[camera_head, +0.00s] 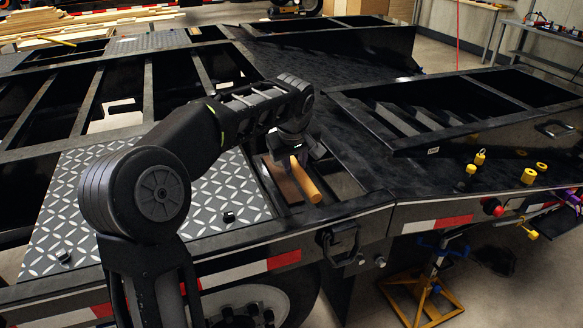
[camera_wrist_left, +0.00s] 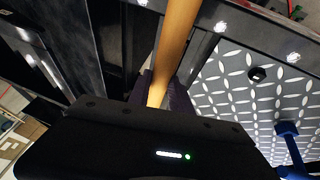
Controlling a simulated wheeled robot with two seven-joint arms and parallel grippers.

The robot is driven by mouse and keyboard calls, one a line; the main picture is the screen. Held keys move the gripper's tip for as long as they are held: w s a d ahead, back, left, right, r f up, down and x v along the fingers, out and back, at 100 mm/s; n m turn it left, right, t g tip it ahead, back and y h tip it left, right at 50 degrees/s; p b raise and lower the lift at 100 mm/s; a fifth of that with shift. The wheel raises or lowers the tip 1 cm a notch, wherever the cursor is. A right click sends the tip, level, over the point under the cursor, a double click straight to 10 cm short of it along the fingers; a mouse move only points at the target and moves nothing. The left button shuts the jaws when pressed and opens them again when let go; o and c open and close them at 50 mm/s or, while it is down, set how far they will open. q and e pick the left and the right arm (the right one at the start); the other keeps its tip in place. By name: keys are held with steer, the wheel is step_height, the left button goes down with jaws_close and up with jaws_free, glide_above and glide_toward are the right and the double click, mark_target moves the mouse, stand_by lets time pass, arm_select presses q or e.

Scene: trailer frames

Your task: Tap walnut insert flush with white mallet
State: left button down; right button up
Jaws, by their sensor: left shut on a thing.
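My left gripper (camera_head: 296,156) reaches over the opening in the trailer frame and is shut on a round orange-brown wooden handle (camera_head: 307,184). In the left wrist view the handle (camera_wrist_left: 177,40) runs from between my fingers (camera_wrist_left: 158,92) to the top edge. I take it for the mallet's handle; no white head shows in either view. A dark brown wooden piece (camera_head: 282,184), likely the walnut insert, lies in the opening just left of the handle. Its seating height cannot be told, and my gripper hides its far end. My right gripper is not in view.
Diamond tread plate (camera_head: 110,215) lies left of the opening; a blue object (camera_wrist_left: 288,140) shows over it in the left wrist view. Black frame rails (camera_head: 360,205) border the opening. Yellow fittings (camera_head: 478,160) stand on the right deck. A blue-yellow jack stand (camera_head: 425,290) is below.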

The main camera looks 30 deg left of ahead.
arm_select(q)
steer(key=shift+r, duration=0.15)
steer(key=shift+r+p, duration=0.35)
steer(key=shift+p, duration=0.05)
steer(key=shift+f, duration=0.1)
steer(key=b, duration=0.6)
glide_above(294, 200)
step_height(294, 200, down, 6)
steer(key=shift+w+f, duration=0.1)
steer(key=shift+r+p, duration=2.45)
steer(key=shift+r, duration=0.3)
